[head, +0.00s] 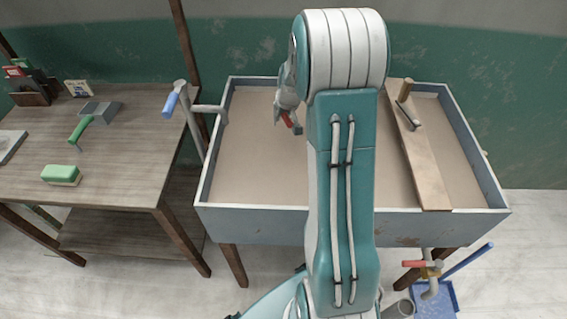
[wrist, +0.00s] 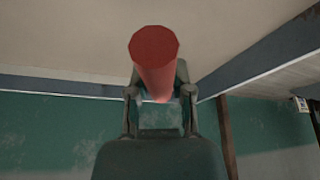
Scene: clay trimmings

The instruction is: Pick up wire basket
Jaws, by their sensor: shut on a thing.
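I cannot make out a wire basket in either view. My gripper (head: 287,108) is over the left part of the trough, partly beside my own arm. In the wrist view my gripper (wrist: 160,93) is shut on a red cylindrical piece (wrist: 154,50), with one finger on each side of it. The red piece shows small in the head view (head: 287,119), with a grey-blue part at its lower end. Whether it belongs to a basket, I cannot tell. My arm hides the middle of the trough.
The grey-blue trough (head: 270,223) has a wooden board (head: 418,160) across its right side.

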